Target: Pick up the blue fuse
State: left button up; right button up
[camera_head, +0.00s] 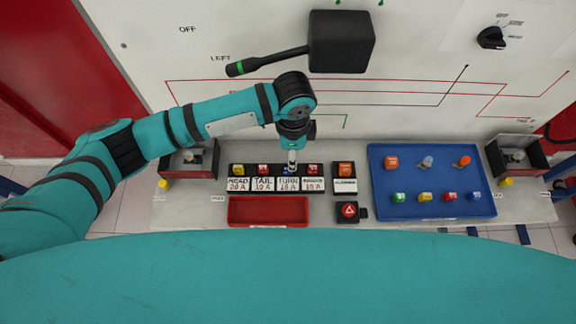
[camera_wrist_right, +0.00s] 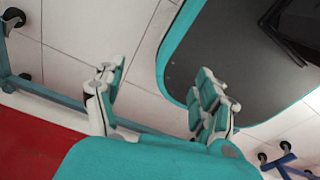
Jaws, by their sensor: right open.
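A blue fuse (camera_head: 289,171) sits in the black fuse block (camera_head: 281,164), above the "TURN" label. My left gripper (camera_head: 291,157) points down right over it, with its tips at or just above the fuse top; whether they touch it I cannot tell. The fingers are small and seen from above, so their opening is unclear. Another blue fuse (camera_head: 473,196) stands at the right end of the front row on the blue tray (camera_head: 381,180). My right gripper (camera_wrist_right: 158,85) is open and empty in the right wrist view, over the floor beside my base.
Yellow (camera_head: 239,169) and red (camera_head: 263,168) fuses flank the blue one in the block. An empty red bin (camera_head: 268,211) lies in front. An orange relay (camera_head: 346,168) and a red button (camera_head: 349,210) are at right. The upright panel (camera_head: 420,100) with a black lever rises behind.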

pick_arm(q)
jog(key=shift+f, duration=0.45)
jog(key=f, duration=0.2)
jog(key=f+p, duration=0.1)
jog(key=f, duration=0.2)
jog(key=shift+s, duration=0.2)
jog(key=shift+f, duration=0.3)
pick_arm(e)
jog(key=shift+w+d+r, duration=0.15)
jog(key=shift+w+r, duration=0.45)
jog(key=shift+w, duration=0.35)
pick_arm(q)
jog(key=shift+c, duration=0.2)
pick_arm(e)
jog(key=shift+s, duration=0.1)
pick_arm(q)
jog(key=c, duration=0.9)
pick_arm(e)
jog(key=shift+s, duration=0.1)
